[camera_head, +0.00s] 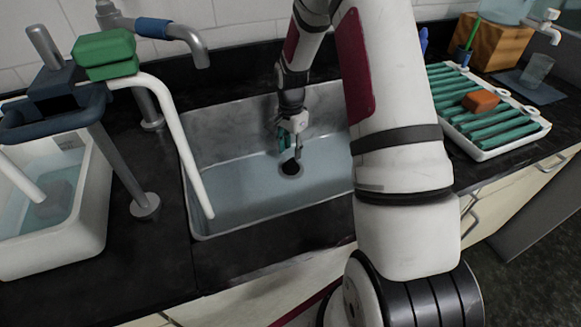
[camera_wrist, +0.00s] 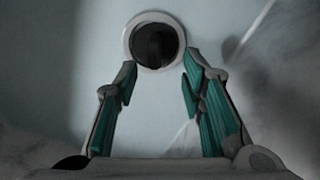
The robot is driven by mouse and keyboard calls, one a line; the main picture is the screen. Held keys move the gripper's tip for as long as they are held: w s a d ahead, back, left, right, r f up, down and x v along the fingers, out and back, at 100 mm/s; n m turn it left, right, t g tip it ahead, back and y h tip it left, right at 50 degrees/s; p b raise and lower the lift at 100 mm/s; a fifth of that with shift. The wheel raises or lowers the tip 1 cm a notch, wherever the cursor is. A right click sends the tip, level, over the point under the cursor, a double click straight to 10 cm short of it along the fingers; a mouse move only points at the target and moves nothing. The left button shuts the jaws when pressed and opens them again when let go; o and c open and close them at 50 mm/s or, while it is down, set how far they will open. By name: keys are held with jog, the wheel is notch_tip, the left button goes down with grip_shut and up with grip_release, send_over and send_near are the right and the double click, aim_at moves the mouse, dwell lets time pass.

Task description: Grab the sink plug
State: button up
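The sink plug (camera_wrist: 154,45) is a dark round piece with a raised grip, sitting in the pale ring of the drain in the sink's floor. In the head view the plug (camera_head: 291,167) is a small dark disc at the bottom of the sink (camera_head: 235,190). My gripper (camera_wrist: 158,75) is open, with its two teal-padded fingers apart and nothing between them. In the wrist view the plug lies just beyond the fingertips, roughly centred between them. In the head view my gripper (camera_head: 290,157) is down inside the sink, close above the plug. The exact height gap cannot be told.
A white pipe (camera_head: 185,140) hangs over the sink's left side, and a faucet (camera_head: 175,32) stands behind. A green sponge (camera_head: 104,50) rests on a stand at left, above a white tub (camera_head: 95,215). A teal-slatted rack (camera_head: 480,115) holding an orange block (camera_head: 481,101) is at right.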

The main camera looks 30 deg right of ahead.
aim_at(292, 158)
jog(key=f, duration=0.4)
jog(key=shift+s+f, duration=0.3)
jog(key=shift+f, duration=0.05)
grip_shut()
